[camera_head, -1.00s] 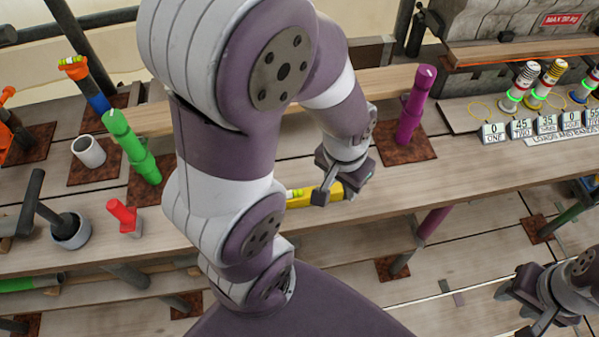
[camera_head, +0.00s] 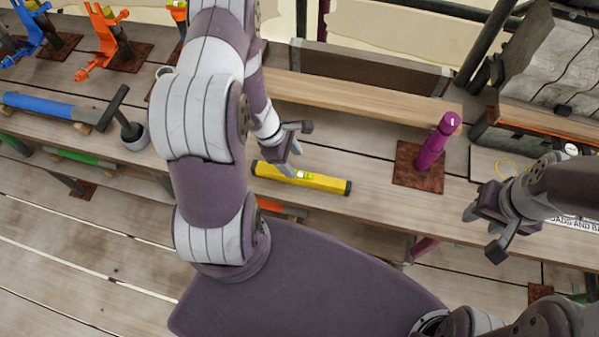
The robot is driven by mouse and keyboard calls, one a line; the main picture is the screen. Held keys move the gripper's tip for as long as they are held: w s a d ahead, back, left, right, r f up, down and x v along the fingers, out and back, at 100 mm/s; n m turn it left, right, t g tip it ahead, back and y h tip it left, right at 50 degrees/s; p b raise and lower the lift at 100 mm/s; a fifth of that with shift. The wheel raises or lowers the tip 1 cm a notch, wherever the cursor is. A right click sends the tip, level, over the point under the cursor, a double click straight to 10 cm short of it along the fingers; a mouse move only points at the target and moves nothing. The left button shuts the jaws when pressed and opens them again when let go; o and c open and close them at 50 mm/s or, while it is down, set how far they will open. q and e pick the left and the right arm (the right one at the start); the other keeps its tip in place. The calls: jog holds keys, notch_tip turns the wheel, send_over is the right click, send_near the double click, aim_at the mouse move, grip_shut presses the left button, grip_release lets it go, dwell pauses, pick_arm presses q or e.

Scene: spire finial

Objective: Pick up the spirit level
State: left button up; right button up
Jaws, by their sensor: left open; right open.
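The yellow spirit level (camera_head: 322,182) with black ends lies on the wooden plank, a bright vial near its middle. My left gripper (camera_head: 292,150) is open and empty, just behind and above the level's left half. One finger reaches in front of the level's back edge in the picture; I cannot tell whether it touches. My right gripper (camera_head: 486,232) is open and empty over the plank's front edge at the right, apart from the level.
A purple post (camera_head: 433,148) stands on a rusty plate (camera_head: 417,180) right of the level. A hammer (camera_head: 112,108) stands in a grey cup (camera_head: 134,140) at the left. A blue cylinder (camera_head: 38,104) lies farther left. The plank between level and post is clear.

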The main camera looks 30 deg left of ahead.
aim_at(300, 175)
pick_arm(q)
jog(key=x, duration=0.5)
jog(key=p+x, duration=0.1)
jog(key=x, duration=0.1)
jog(key=shift+s+f, duration=0.3)
jog(key=shift+w+d+f, duration=0.1)
grip_shut()
